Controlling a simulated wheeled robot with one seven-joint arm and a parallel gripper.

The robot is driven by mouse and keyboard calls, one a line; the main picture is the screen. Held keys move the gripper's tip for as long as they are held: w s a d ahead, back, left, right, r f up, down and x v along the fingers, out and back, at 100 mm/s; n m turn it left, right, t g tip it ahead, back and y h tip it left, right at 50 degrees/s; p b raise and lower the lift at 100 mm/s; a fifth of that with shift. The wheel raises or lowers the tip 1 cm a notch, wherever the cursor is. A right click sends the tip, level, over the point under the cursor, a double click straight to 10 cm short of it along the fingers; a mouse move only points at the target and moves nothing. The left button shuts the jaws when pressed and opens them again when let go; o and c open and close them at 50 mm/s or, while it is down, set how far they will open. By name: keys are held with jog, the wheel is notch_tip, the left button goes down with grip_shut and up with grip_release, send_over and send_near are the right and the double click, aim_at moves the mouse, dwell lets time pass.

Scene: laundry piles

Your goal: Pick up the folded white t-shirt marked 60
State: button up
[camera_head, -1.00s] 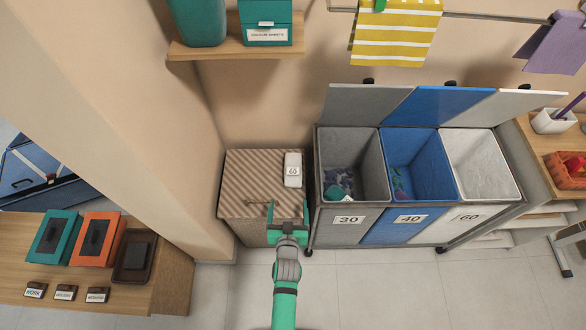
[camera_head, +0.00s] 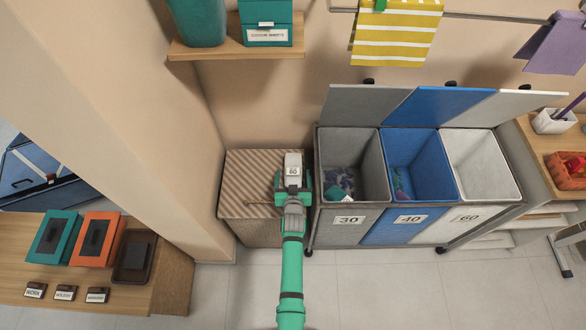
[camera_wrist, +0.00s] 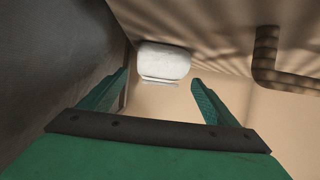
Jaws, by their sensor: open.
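The folded white t-shirt (camera_head: 293,161) marked 60 lies near the right edge of the striped hamper's lid, beside the sorter. My gripper (camera_head: 293,178) is at the near end of the shirt, its two green fingers spread to either side. In the wrist view the white bundle (camera_wrist: 163,63) shows ahead, beyond the fingertips of my gripper (camera_wrist: 160,86) and between their lines. The jaws are open and empty. My gripper covers the near part of the shirt in the head view.
The striped hamper (camera_head: 245,180) has a brown handle on its lid. A sorter with a grey bin (camera_head: 340,225), a blue bin (camera_head: 400,228) and a white bin (camera_head: 462,222) stands close at the right, lids raised. A shelf (camera_head: 235,48) hangs above.

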aim_at(293, 169)
jog(key=shift+x, duration=2.4)
jog(key=shift+f, duration=0.1)
jog(key=c, duration=1.2)
